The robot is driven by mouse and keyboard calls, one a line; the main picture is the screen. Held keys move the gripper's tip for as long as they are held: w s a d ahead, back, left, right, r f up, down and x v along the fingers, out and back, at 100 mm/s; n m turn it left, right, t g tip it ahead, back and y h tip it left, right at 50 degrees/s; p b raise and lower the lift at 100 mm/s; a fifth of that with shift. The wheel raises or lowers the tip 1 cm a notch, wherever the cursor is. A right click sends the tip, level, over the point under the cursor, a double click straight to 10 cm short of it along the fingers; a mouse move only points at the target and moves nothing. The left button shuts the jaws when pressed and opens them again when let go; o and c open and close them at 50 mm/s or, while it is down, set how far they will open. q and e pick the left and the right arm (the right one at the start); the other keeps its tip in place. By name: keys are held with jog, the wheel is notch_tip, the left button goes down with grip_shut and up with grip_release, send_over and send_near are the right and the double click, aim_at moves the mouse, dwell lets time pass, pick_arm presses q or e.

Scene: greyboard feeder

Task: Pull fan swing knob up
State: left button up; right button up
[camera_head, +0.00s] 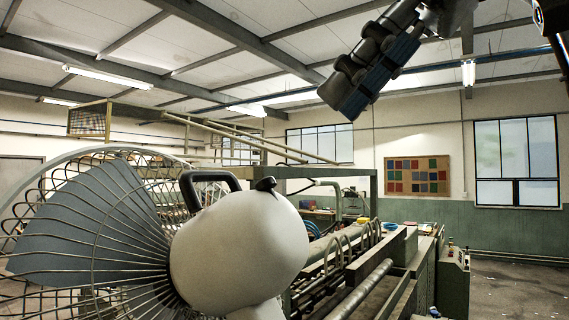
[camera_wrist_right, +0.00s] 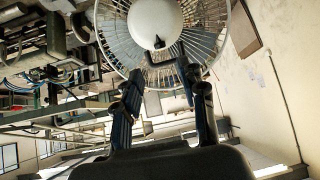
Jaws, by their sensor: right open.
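The fan's white rounded motor housing (camera_head: 240,250) fills the lower middle of the head view, with its wire cage (camera_head: 95,225) at the left. The small black swing knob (camera_head: 265,184) stands on top of the housing, beside the black carrying handle (camera_head: 210,184). My right gripper (camera_head: 340,98) is above and to the right of the knob in the picture, apart from it. In the right wrist view the fan appears upside down, with the knob (camera_wrist_right: 158,42) beyond the spread, empty fingers of my gripper (camera_wrist_right: 163,78). My left gripper is not in view.
A long machine with rollers (camera_head: 360,290) stands behind and right of the fan. A control box (camera_head: 455,280) is at its right end. Open floor (camera_head: 520,285) lies at the far right. The air between my right gripper and the fan looks clear.

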aim_at(265, 179)
jog(key=x, duration=0.9)
jog(key=shift+w+a+r+p, duration=0.2)
jog(key=shift+w+a+p, duration=0.15)
jog(key=shift+w, duration=0.05)
jog(key=shift+a+f, duration=0.15)
jog(key=shift+f, duration=0.3)
jog(key=shift+w+a, duration=0.1)
jog(key=shift+c, duration=0.6)
grip_shut()
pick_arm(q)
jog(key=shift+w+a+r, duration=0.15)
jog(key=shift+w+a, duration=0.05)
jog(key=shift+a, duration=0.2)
